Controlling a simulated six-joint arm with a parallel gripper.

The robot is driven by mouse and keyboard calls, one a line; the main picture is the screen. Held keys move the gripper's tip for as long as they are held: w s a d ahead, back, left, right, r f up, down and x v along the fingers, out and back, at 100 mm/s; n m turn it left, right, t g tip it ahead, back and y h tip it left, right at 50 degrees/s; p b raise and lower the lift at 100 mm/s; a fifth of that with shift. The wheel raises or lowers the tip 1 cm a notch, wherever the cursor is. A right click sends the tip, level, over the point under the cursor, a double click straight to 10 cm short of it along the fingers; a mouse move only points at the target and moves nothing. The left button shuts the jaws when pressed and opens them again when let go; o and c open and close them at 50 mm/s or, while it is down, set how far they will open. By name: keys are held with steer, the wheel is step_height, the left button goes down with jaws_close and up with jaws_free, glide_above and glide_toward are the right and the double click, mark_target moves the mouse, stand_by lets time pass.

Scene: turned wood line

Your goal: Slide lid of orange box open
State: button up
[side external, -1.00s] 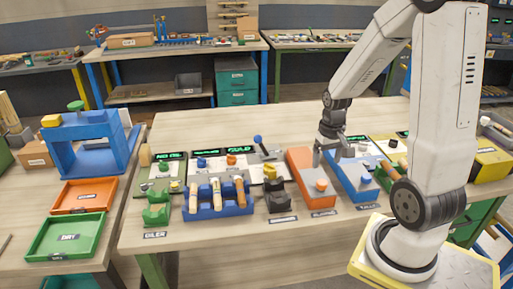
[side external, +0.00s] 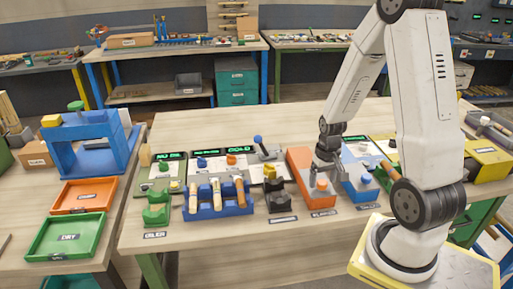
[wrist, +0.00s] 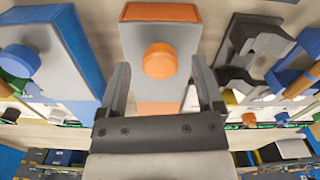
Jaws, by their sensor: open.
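The orange box (side external: 298,159) stands on the bench between a black holder and a blue box. Its orange end also shows at the top of the wrist view (wrist: 160,12). A round orange knob (wrist: 160,60) sits on its greyish lid (wrist: 135,42). The lid appears closed, though my gripper hides part of the box. My gripper (side external: 325,172) is over the knob end of the box. In the wrist view, its open fingers (wrist: 160,66) are on either side of the knob, with a gap on both sides. I cannot tell whether the fingertips are down at knob height.
The blue box (side external: 360,178) with a blue knob stands close to the right in the side view. The black holder (side external: 278,199) is close on the left. A blue rack (side external: 218,203) of wooden handles stands farther left.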

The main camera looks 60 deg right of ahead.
steer(key=shift+f, duration=0.35)
jaws_close()
